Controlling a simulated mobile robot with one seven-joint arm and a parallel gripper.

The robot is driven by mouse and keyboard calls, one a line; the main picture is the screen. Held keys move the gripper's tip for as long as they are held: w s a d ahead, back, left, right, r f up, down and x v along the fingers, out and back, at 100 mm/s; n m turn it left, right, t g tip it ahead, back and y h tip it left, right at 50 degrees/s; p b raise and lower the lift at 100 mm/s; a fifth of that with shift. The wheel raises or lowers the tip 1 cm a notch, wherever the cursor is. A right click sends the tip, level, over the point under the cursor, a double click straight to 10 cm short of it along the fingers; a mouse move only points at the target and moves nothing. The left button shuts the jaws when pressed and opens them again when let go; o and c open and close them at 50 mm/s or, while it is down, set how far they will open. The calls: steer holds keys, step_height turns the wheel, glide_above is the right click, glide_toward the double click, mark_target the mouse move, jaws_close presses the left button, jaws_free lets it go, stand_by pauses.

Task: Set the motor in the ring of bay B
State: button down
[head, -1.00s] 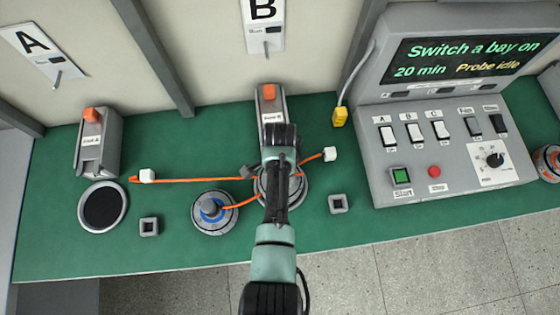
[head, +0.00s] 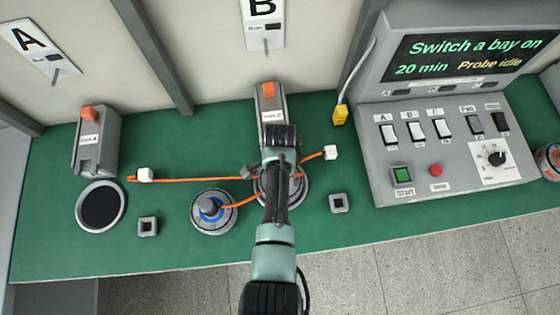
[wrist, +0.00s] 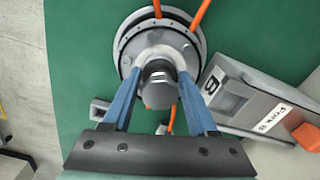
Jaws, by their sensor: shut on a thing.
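My gripper (head: 280,172) is over bay B, in front of fork B (head: 268,100). In the wrist view my gripper (wrist: 158,95) has its blue fingers on either side of the dark shaft of a grey round motor (wrist: 150,52), shut on it. A grey rim, the ring of bay B (head: 302,193), shows around and below my gripper in the head view. My arm hides much of it. The motor looks roughly centred over the ring; whether it is fully seated I cannot tell. Fork B also shows in the wrist view (wrist: 245,100).
Another motor (head: 213,212) with a blue band stands left of bay B. Orange cables (head: 190,179) run by bay B to white plugs (head: 146,175) (head: 330,153). Bay A's ring (head: 101,207) is far left. Small square sockets (head: 148,227) (head: 338,203) and the switch panel (head: 445,160) flank the bays.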

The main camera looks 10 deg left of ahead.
steer(key=shift+w+f, duration=0.15)
steer(key=shift+f, duration=0.1)
steer(key=shift+c, duration=0.9)
jaws_free()
steer(key=shift+o, duration=0.4)
steer(key=shift+s+f+b, duration=0.25)
steer(key=shift+s+b, duration=0.05)
step_height(320, 180, up, 13)
steer(key=shift+b, duration=0.35)
